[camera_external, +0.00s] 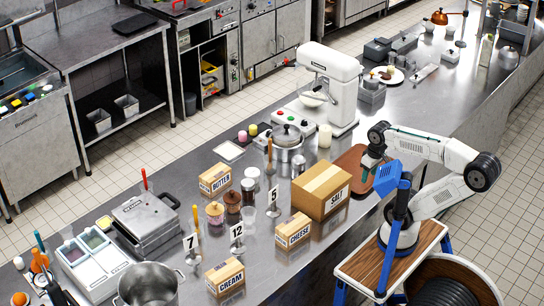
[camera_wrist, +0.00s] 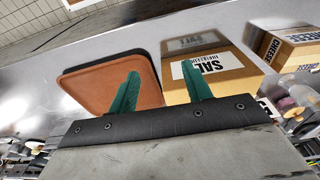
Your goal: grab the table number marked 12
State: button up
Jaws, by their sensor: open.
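The table number marked 12 (camera_external: 237,233) stands upright on the steel counter in the external view, between the table number marked 7 (camera_external: 191,243) and the CHEESE box (camera_external: 293,231). A third table number (camera_external: 273,197) stands behind it, beside the SALT box. My gripper (camera_external: 372,170) is at the right, over the brown tray and well away from the 12. In the wrist view my gripper (camera_wrist: 163,90) shows two green fingers spread apart with nothing between them. I cannot make out the 12 in the wrist view.
The SALT box (camera_external: 323,188) stands between my gripper and the table numbers; it also shows in the wrist view (camera_wrist: 208,80). The brown tray (camera_external: 350,158) lies behind it. Jars (camera_external: 215,216), the CREAM box (camera_external: 225,278) and the BUTTER box (camera_external: 215,180) crowd around the 12.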

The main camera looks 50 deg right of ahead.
jog(key=o, duration=0.5)
